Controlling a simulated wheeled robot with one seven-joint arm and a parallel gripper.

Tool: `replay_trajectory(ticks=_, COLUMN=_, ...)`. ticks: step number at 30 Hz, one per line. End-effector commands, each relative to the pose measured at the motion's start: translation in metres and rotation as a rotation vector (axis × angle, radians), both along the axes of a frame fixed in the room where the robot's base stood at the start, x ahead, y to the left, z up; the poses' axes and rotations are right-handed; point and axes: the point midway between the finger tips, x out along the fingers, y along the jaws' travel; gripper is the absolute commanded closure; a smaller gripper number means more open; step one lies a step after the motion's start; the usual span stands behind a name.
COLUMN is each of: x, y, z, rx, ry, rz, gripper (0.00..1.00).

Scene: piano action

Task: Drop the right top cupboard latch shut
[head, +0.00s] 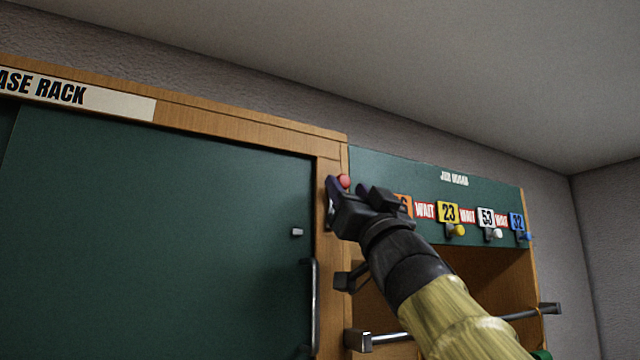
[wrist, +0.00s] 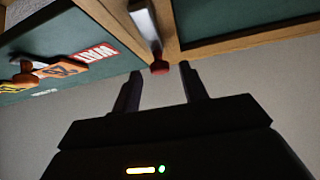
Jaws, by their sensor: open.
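The cupboard latch is a grey metal bar (wrist: 145,24) with a red knob (wrist: 159,67) at its end, on the wooden frame beside the green door. The wrist picture is turned over, with the ceiling side low, so the bar appears to stand up with its knob on top. In the head view only the red knob (head: 343,181) shows clearly; my gripper hides the bar. My gripper (head: 350,187) is open at the knob. In the wrist view the knob lies in line with the gap between my fingertips (wrist: 158,78); contact cannot be told.
The green cupboard door (head: 150,220) has a small grey stub (head: 296,232) and a vertical handle (head: 314,305). To the right, a green board (head: 440,185) carries several numbered tags on coloured pegs. A metal rail (head: 520,314) runs below it, beside my arm.

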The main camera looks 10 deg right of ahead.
Motion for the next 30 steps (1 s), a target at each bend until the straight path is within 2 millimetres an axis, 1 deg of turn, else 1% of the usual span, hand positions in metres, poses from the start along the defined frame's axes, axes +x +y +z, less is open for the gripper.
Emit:
replay_trajectory(ticks=1, x=0.007, y=0.001, z=0.010, rx=0.001, ry=0.001, rz=0.000, gripper=0.57)
replay_trajectory(ticks=6, x=0.020, y=0.004, z=0.023, rx=0.000, ry=0.001, rz=0.000, gripper=0.57)
replay_trajectory(ticks=10, x=0.024, y=0.005, z=0.025, rx=0.000, ry=0.001, rz=0.001, gripper=0.57)
replay_trajectory(ticks=17, x=0.025, y=0.006, z=0.024, rx=0.000, ry=0.001, rz=0.000, gripper=0.57)
replay_trajectory(ticks=18, x=0.024, y=0.005, z=0.024, rx=-0.001, ry=0.000, rz=-0.001, gripper=0.59)
replay_trajectory(ticks=20, x=0.024, y=0.004, z=0.024, rx=0.000, ry=0.000, rz=-0.003, gripper=0.70)
replay_trajectory(ticks=24, x=0.024, y=0.003, z=0.024, rx=-0.001, ry=0.000, rz=-0.006, gripper=0.98)
replay_trajectory(ticks=25, x=0.024, y=0.002, z=0.024, rx=0.000, ry=0.001, rz=-0.007, gripper=1.00)
replay_trajectory(ticks=27, x=0.024, y=0.002, z=0.024, rx=0.000, ry=0.001, rz=-0.007, gripper=1.00)
replay_trajectory(ticks=28, x=0.025, y=0.006, z=0.024, rx=0.000, ry=0.001, rz=0.000, gripper=1.00)
replay_trajectory(ticks=30, x=0.025, y=0.006, z=0.024, rx=-0.002, ry=0.001, rz=-0.001, gripper=1.00)
